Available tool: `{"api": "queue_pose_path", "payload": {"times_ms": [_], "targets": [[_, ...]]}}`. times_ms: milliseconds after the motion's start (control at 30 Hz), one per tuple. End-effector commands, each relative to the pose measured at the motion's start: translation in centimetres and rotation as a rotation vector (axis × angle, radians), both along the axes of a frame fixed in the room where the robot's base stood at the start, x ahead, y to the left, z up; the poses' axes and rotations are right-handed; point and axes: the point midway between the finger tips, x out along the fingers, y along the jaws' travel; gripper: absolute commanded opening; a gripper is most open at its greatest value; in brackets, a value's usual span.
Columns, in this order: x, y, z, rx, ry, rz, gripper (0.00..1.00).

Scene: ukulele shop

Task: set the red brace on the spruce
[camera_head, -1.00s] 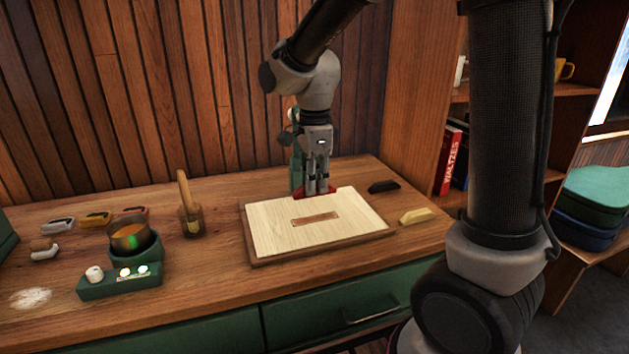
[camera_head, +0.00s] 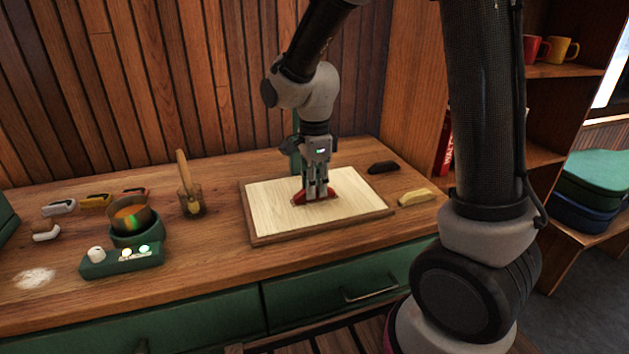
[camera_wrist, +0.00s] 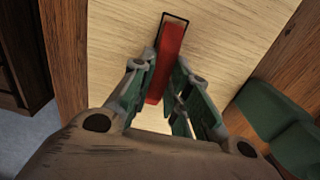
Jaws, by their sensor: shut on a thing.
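The red brace (camera_head: 299,199) is a slim red bar between the fingers of my gripper (camera_head: 317,194), over the middle of the pale spruce board (camera_head: 268,218). In the wrist view the brace (camera_wrist: 168,55) is gripped between the fingers (camera_wrist: 160,78). A dark rectangular outline shows on the spruce (camera_wrist: 225,40) around the brace's far end. The brace looks slightly tilted against this outline. Most of the outline is hidden under the brace and fingers. I cannot tell whether the brace touches the spruce or hovers just above it.
A dark brace (camera_head: 383,167) and a cream brace (camera_head: 416,198) lie right of the board. Left stand a glue pot (camera_head: 131,219) on a green heater (camera_head: 122,260), a jar with a brush (camera_head: 191,200) and several small planes (camera_head: 95,201).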

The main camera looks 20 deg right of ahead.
Motion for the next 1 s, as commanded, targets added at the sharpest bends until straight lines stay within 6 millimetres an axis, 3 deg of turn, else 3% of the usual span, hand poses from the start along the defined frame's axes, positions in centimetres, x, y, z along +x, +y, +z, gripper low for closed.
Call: {"api": "queue_pose_path", "payload": {"times_ms": [667, 700, 800, 1000], "targets": [[0.02, 0.01, 0.05, 0.000, -0.001, 0.000, 0.04], [0.02, 0.02, 0.05, 0.000, -0.001, 0.000, 0.23], [0.02, 0.02, 0.05, 0.000, -0.001, 0.000, 0.41], [0.02, 0.01, 0.05, 0.000, -0.001, 0.000, 0.42]]}}
